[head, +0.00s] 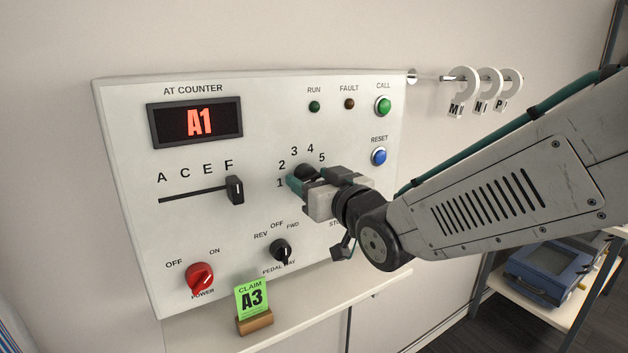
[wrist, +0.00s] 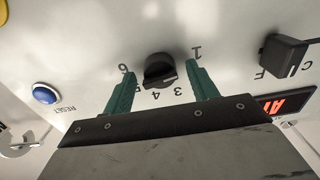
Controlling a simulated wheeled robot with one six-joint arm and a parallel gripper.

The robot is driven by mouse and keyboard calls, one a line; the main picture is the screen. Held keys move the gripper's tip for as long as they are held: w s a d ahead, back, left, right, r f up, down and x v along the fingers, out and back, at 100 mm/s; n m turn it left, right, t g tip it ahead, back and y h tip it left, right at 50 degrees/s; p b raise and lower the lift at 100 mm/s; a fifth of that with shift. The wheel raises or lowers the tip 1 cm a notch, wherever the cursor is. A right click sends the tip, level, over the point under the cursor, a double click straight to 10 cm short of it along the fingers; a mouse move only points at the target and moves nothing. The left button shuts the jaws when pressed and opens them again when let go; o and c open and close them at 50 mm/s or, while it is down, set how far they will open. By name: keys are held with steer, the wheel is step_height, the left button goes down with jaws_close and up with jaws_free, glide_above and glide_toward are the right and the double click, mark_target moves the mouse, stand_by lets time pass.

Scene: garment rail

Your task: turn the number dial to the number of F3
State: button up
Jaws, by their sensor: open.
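The number dial (head: 305,170) is a black round knob on the white panel, with numbers arced around it. In the wrist view the dial (wrist: 160,71) sits between the two green fingers, and the numbers appear upside down. My gripper (head: 314,179) is open in front of the dial, its fingers (wrist: 161,75) on either side with visible gaps. Which number the dial's mark points at is not clear. The display (head: 198,122) reads A1. The letter slider (head: 235,189) stands at F. My gripper hides the dial's lower right in the head view.
The red power knob (head: 200,278) and black pedal knob (head: 281,250) sit low on the panel. The blue RESET button (head: 379,156) and green CALL button (head: 383,105) are at the right. A green claim card A3 (head: 251,298) stands on the ledge below.

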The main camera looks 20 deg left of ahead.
steer(key=c, duration=1)
steer(key=shift+o, duration=0.4)
steer(key=shift+m, duration=0.4)
steer(key=m, duration=0.3)
steer(key=shift+m, duration=0.3)
steer(key=m, duration=0.3)
steer(key=shift+m, duration=0.3)
steer(key=m, duration=0.4)
steer(key=shift+m, duration=2.1)
